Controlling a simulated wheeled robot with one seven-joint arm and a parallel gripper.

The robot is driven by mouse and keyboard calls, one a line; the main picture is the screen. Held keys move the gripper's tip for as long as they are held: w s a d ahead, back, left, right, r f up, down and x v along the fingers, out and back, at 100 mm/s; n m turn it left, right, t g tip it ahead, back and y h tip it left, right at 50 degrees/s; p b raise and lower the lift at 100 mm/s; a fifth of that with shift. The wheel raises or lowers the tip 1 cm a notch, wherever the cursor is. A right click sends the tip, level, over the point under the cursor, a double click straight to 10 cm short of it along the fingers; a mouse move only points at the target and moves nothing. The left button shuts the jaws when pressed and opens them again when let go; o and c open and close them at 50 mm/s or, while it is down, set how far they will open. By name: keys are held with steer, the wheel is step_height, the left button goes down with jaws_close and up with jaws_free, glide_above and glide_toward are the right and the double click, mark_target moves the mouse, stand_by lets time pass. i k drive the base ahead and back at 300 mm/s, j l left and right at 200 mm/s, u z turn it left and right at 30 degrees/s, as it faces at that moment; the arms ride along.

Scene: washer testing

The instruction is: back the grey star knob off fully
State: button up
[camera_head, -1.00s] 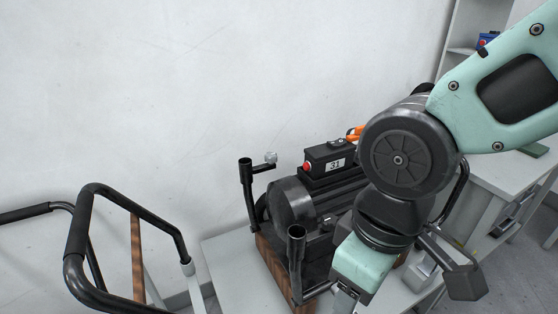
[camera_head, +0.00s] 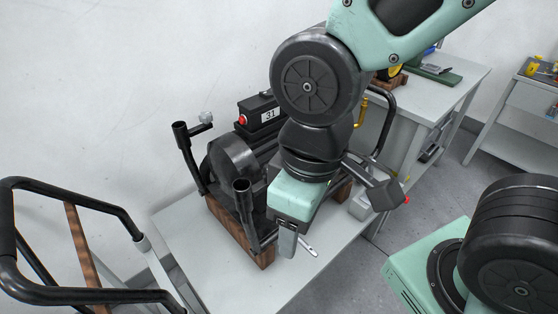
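The grey star knob (camera_head: 206,117) is small and light grey, at the end of a short side arm on the black post at the rear left of the motor unit. My gripper (camera_head: 290,240) points down over the front of the light table, well to the right of and in front of the knob, not touching it. One grey finger shows clearly. A thin silver piece (camera_head: 309,246) shows beside it; I cannot tell whether it is the other finger or a separate item. Nothing is seen held.
The black motor unit (camera_head: 233,160) with a box marked 31 sits on wooden blocks (camera_head: 238,236) on the table (camera_head: 200,275). A second black post (camera_head: 242,205) stands at its front. A black tubular frame (camera_head: 70,190) is at left. A workbench (camera_head: 455,85) is behind right.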

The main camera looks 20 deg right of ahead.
mark_target(205, 117)
steer(key=i+l+u, duration=0.2)
steer(key=u, duration=0.2)
steer(key=i+l+u, duration=0.15)
steer(key=l+u, duration=0.2)
steer(key=i+l+u, duration=0.15)
steer(key=l+u, duration=0.25)
